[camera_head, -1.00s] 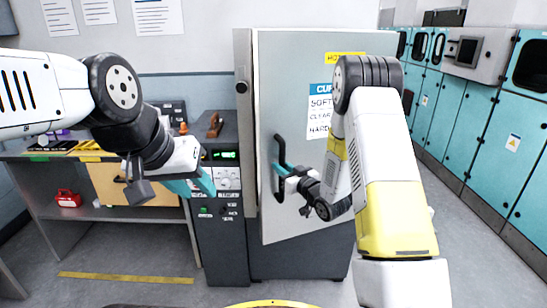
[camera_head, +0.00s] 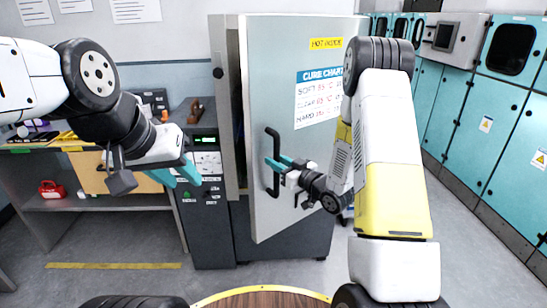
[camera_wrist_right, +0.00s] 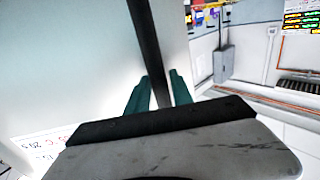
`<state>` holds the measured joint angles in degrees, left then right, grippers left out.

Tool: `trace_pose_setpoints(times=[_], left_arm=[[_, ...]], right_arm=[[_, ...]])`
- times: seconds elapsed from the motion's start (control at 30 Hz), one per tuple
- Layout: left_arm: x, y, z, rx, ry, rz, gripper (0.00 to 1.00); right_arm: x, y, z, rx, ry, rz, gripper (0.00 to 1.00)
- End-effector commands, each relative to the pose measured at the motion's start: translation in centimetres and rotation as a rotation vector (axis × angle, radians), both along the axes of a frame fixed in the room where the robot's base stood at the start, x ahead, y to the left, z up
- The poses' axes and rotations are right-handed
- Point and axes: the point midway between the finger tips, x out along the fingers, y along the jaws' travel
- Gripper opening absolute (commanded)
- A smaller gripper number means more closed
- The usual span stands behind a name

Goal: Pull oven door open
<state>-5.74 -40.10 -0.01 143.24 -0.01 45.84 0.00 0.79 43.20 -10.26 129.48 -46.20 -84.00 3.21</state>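The oven (camera_head: 224,95) is a tall grey cabinet in the middle of the head view. Its door (camera_head: 262,80) stands ajar, with a dark gap along its left edge. The door bears a yellow label and a cure chart. A black vertical handle (camera_head: 275,180) is on the door's left side. My right gripper (camera_head: 272,163) is at the handle; in the right wrist view its teal fingers (camera_wrist_right: 158,95) lie on either side of the black bar, closed around it. My left gripper (camera_head: 178,178) is left of the oven, in front of the control panel, its teal fingers apart and empty.
A control panel (camera_head: 207,165) with a green display stands left of the oven. A workbench (camera_head: 60,148) with a red box (camera_head: 52,189) on its shelf is at the left. Teal cabinets (camera_head: 480,125) line the right wall. The floor before the oven is open.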

Motion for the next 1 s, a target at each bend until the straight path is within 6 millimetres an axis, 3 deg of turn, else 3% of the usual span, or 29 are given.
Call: trace_pose_setpoints(times=[0.43,0.8,1.0], left_arm=[[0.0,0.0,0.0,0.000,0.000,0.000,0.36],[0.0,0.0,0.0,0.000,0.000,0.000,0.36],[0.0,0.0,0.0,0.000,0.000,0.000,0.36]], right_arm=[[-0.4,-0.4,0.0,0.000,0.000,-0.001,0.41],[-5.0,-4.0,0.0,0.000,0.001,-0.004,0.41],[-6.2,-4.8,0.0,0.001,0.001,-0.001,0.41]])
